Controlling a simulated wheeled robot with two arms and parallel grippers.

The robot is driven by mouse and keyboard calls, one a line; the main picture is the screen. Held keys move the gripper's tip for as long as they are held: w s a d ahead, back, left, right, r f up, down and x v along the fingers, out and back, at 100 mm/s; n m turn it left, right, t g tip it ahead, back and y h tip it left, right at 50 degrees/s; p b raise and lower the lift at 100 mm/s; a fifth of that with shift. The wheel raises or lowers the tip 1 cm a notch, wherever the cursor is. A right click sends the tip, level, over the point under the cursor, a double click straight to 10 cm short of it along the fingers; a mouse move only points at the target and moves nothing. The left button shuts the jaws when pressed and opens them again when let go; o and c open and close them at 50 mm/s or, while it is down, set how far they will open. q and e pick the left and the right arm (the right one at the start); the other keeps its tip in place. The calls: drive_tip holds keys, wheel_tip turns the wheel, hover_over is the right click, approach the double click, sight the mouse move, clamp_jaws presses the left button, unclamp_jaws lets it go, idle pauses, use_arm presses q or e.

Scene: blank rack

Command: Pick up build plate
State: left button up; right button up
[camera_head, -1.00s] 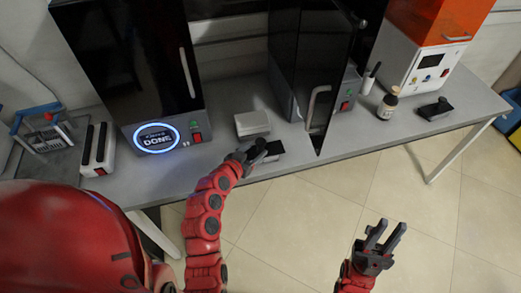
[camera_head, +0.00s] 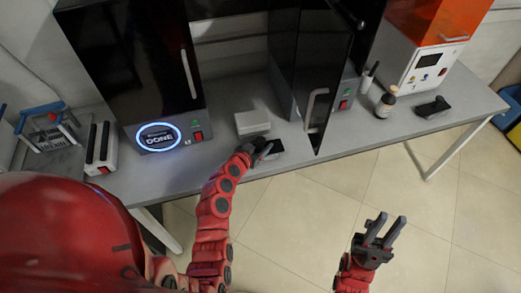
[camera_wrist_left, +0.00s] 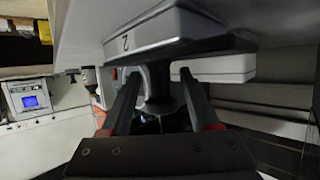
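A dark build plate (camera_head: 273,151) lies at the table's front edge, partly hidden by my left gripper (camera_head: 259,149). In the left wrist view, a grey block with a dark slab and a black stem (camera_wrist_left: 158,92) appears close up; it seems to be the build plate. The fingers of my left gripper (camera_wrist_left: 160,76) are spread on either side of the stem. I cannot make out any contact. My right gripper (camera_head: 390,220) is open and empty over the floor in front of the table.
A pale box (camera_head: 252,122) sits just behind the build plate. A printer (camera_head: 158,136) showing DONE stands to the left, and another with its dark door (camera_head: 325,95) open to the right. A bottle (camera_head: 386,106) and another black piece (camera_head: 433,107) stand further right.

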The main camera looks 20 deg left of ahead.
use_arm(q)
clamp_jaws()
idle(1.3)
